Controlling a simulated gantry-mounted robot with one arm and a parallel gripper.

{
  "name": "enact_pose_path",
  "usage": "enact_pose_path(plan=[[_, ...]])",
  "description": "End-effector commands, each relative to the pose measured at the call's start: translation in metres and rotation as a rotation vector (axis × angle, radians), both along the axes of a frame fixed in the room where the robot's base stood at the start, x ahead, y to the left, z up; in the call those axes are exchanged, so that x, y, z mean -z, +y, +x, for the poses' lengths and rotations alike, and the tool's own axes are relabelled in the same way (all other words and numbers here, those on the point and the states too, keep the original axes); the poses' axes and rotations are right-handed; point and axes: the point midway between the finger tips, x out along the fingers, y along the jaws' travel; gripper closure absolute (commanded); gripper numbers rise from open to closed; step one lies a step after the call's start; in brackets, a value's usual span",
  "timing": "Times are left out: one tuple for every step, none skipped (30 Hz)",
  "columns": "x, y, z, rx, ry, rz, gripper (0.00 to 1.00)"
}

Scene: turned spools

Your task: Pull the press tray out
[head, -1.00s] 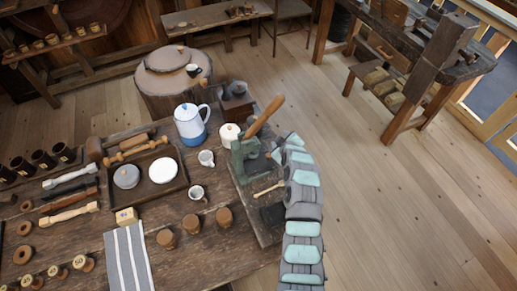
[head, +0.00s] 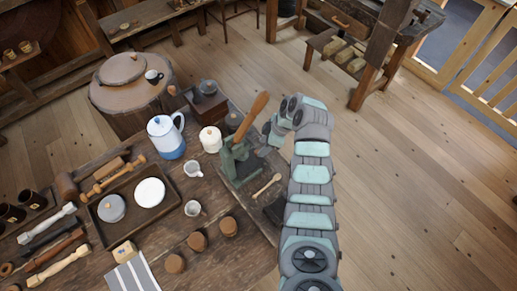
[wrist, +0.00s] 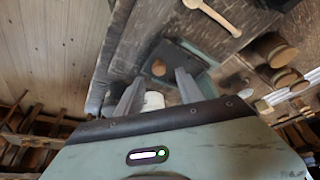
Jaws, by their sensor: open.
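The green press (head: 238,158) stands on the wooden table with its wooden lever (head: 252,116) slanting up. My gripper (head: 268,130) is beside the press, on its right side. In the wrist view, my gripper's two fingers (wrist: 158,90) are apart and empty. A dark flat part with a round wooden knob, apparently the press tray (wrist: 180,57), is beyond the fingertips. The knob (wrist: 158,67) appears between them, and contact is not visible. The press's green edge (wrist: 208,55) shows to its right. The tray is not clearly visible in the head view.
A wooden spoon (head: 267,186) and a dark block (head: 275,209) lie near the press. A white lidded jar (head: 210,139), a coffee grinder (head: 208,100) and a blue-white pot (head: 165,137) stand close by. Open floor lies right of the table.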

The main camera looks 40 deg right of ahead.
Motion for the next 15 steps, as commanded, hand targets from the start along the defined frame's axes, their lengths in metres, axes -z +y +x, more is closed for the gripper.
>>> enact_pose_path(plan=[[0.008, 0.003, 0.002, 0.000, 0.003, 0.006, 0.55], [0.012, 0.004, 0.004, 0.001, 0.001, 0.004, 0.55], [0.017, 0.005, 0.006, 0.000, 0.001, 0.001, 0.55], [0.021, 0.006, 0.007, 0.000, 0.002, 0.002, 0.55], [0.025, 0.007, 0.007, 0.001, 0.003, 0.004, 0.55], [0.028, 0.007, 0.008, 0.002, 0.002, 0.003, 0.55], [0.031, 0.008, 0.010, 0.002, 0.001, 0.002, 0.55], [0.033, 0.008, 0.011, 0.002, 0.000, 0.000, 0.55], [0.035, 0.008, 0.011, 0.003, -0.001, -0.001, 0.55], [0.037, 0.009, 0.012, 0.002, 0.000, 0.000, 0.55], [0.039, 0.010, 0.012, 0.002, 0.000, 0.001, 0.55], [0.040, 0.011, 0.012, 0.001, 0.001, 0.001, 0.55], [0.041, 0.011, 0.012, 0.001, 0.002, 0.001, 0.55], [0.042, 0.011, 0.012, 0.001, 0.002, 0.001, 0.55], [0.043, 0.011, 0.013, 0.001, 0.002, 0.001, 0.55]])
